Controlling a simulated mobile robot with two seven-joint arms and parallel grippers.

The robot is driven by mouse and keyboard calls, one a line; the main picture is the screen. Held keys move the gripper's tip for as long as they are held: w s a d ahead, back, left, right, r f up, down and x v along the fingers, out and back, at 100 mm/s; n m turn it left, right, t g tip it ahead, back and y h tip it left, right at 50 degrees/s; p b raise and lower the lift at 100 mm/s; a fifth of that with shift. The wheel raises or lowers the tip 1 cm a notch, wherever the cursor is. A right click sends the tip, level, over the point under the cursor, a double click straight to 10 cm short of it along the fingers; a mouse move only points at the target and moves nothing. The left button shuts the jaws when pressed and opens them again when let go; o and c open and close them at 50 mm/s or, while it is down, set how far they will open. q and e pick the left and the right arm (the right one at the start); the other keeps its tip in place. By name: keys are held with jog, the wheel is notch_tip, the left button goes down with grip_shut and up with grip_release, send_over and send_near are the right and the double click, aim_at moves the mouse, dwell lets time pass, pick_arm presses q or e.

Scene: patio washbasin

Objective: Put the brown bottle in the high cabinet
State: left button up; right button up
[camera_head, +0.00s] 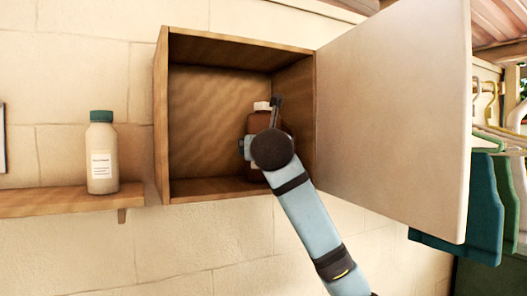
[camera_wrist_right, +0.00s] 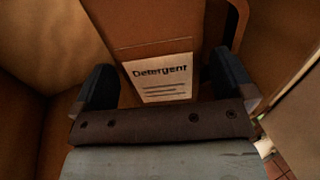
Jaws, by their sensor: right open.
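The brown bottle (camera_head: 259,121) has a white cap and stands upright inside the open high cabinet (camera_head: 161,120), towards its right side. In the right wrist view the bottle (camera_wrist_right: 150,35) shows a white "Detergent" label and part of a handle. My right gripper (camera_head: 262,129) reaches into the cabinet in front of the bottle and hides part of it. Its fingers are open, one on each side of the bottle, as the right wrist view (camera_wrist_right: 161,82) shows. My left gripper is not in view.
The cabinet door (camera_head: 400,120) stands open to the right, beside my right arm. A cream bottle with a green cap (camera_head: 102,155) stands on a wooden shelf (camera_head: 60,203) at the left. Green garments (camera_head: 475,210) hang at the right. The cabinet's left part is empty.

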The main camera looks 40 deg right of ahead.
jog(key=b+v, duration=0.1)
jog(key=v, duration=0.6)
jog(key=shift+s+a, duration=0.2)
jog(key=shift+s, duration=0.05)
